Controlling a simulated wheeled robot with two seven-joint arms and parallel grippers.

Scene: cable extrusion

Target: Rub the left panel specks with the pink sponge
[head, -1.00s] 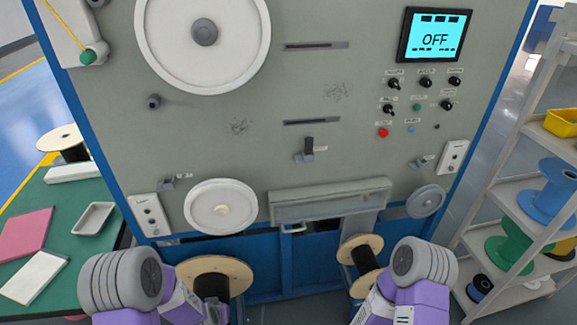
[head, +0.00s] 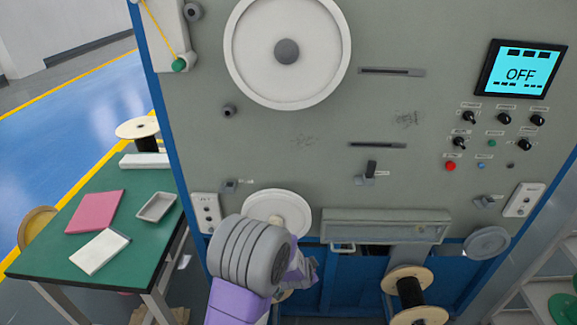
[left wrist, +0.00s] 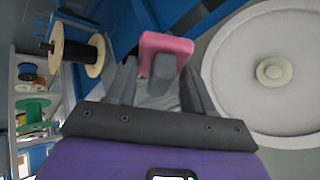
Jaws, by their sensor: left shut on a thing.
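The pink sponge (left wrist: 167,44), with a grey grip block on it, is in front of my left gripper (left wrist: 157,85) in the left wrist view. The gripper's dark fingers are shut on it. In the head view my left gripper (head: 302,272) is low in front of the machine, near the small white wheel (head: 277,212), and its forearm hides the sponge. The left panel specks (head: 303,140) are a faint grey patch above that wheel. A darker patch of right specks (head: 407,119) lies further right. My right gripper is out of view.
The grey panel (head: 330,170) carries a large white wheel (head: 287,50), a lever (head: 370,170), switches and a screen (head: 520,70) reading OFF. A green table (head: 120,245) at left holds a pink pad (head: 95,211) and trays. A spool (head: 410,290) stands lower right.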

